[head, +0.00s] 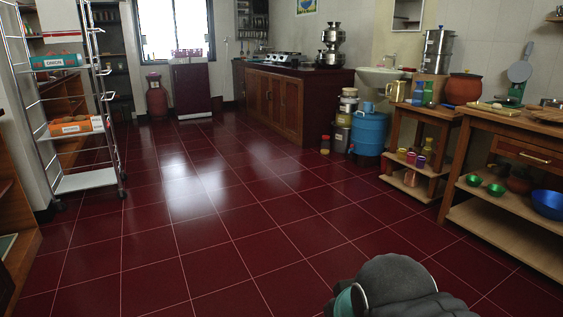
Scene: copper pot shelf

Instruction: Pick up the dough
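A small, pale, flat thing that may be the dough (494,108) lies on top of the wooden table (490,127) at the right. It is too small to tell for sure. Part of my own arm shows at the bottom right, a dark grey rounded link with a teal ring. My gripper is not in view, so whether it is open or holds anything is hidden. My arm shows well in front of the table and apart from it.
Open red tiled floor (200,220) fills the middle. A metal rack (85,182) on wheels stands at the left. A low wooden stand (405,170) with cups and a blue water container (369,134) stand left of the table. Bowls, including a blue bowl (548,204), sit on its lower shelf.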

